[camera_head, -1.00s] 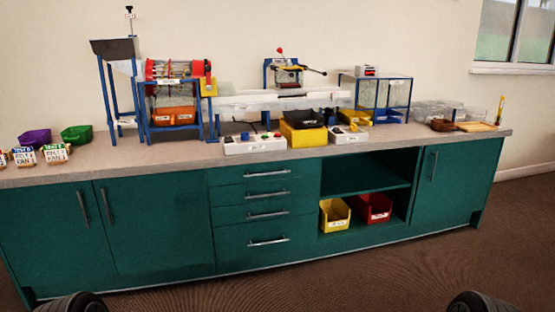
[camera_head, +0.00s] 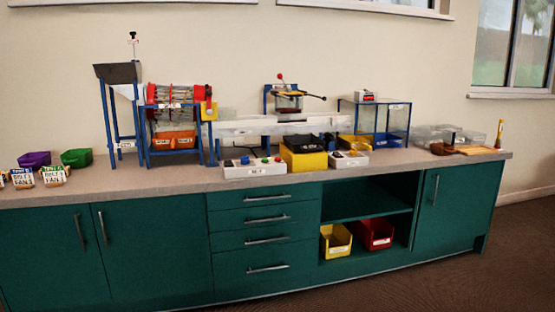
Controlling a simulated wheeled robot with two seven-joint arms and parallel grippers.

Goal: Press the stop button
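A white control box (camera_head: 254,171) stands at the front edge of the counter, left of the yellow bin. Small coloured controls sit on its top, including a blue one (camera_head: 244,159) and a red one (camera_head: 277,158) at the right end. Its front label is too small to read. A second white box (camera_head: 348,160) with small controls on top stands right of the yellow bin. I cannot read which control is marked stop. Neither of my grippers is in view.
The counter (camera_head: 150,183) runs across the view over green cabinets. Behind the control box stand a blue-framed red drum machine (camera_head: 178,98) and a pale conveyor (camera_head: 240,128). A yellow bin (camera_head: 303,160) sits between the white boxes. The counter left of the control box is mostly clear.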

